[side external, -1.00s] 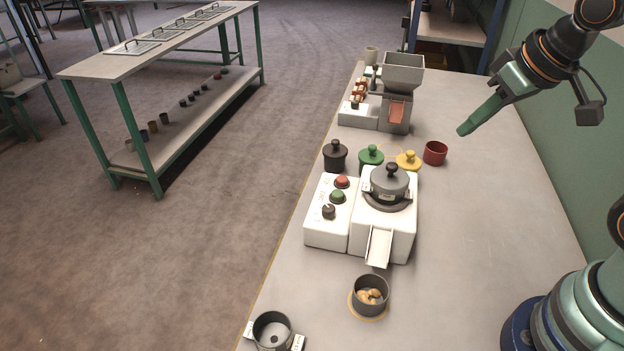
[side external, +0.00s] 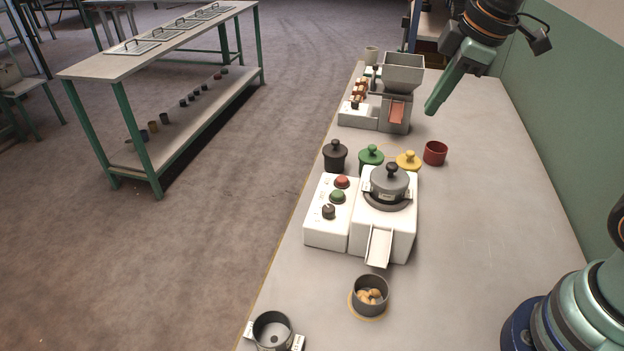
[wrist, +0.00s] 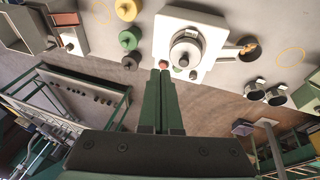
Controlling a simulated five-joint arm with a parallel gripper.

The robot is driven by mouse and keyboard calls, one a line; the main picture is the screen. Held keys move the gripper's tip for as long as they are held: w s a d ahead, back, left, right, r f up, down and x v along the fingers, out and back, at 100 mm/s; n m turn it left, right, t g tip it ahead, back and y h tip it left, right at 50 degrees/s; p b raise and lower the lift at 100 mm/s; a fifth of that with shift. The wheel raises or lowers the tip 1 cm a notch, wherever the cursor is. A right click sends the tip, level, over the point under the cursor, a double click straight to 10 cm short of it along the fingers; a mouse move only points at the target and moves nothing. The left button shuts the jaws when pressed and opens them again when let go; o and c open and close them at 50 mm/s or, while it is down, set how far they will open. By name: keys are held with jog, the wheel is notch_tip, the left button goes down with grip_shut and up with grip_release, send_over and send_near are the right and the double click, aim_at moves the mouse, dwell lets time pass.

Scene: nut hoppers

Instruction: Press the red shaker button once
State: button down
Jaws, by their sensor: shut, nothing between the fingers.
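The red button (side external: 342,182) sits at the far end of a white control box (side external: 318,238), in line with a green button (side external: 337,196) and a dark knob (side external: 328,212). My gripper (side external: 432,109) is shut and empty, high over the table to the right of the far hopper, pointing down and left. In the wrist view the red button (wrist: 163,64) shows just past my fingertips (wrist: 160,74), which partly overlap the control box. No contact is visible. The white machine (side external: 400,240) with a grey lidded bowl (side external: 389,184) adjoins the box.
The grey hopper (side external: 403,75) stands farther back. A bowl of nuts (side external: 370,293) is below the chute. The table's right side is clear.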

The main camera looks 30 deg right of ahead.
jog(key=w+a+f+n+g, duration=0.1)
jog(key=w+a+n, duration=0.2)
jog(key=w+n, duration=0.4)
jog(key=n+g, duration=0.2)
jog(key=n, duration=0.8)
send_over(343, 178)
jog(key=s, duration=0.2)
jog(key=shift+w+d+f, duration=0.15)
jog(key=shift+d+f, duration=0.05)
jog(key=shift+f, duration=0.9)
jog(key=shift+w+d+f, duration=0.1)
jog(key=shift+d+f, duration=0.1)
jog(key=shift+f, duration=0.85)
jog(key=f, duration=0.9)
jog(key=w+f, duration=0.1)
jog(key=f, duration=0.4)
jog(key=shift+a, duration=0.4)
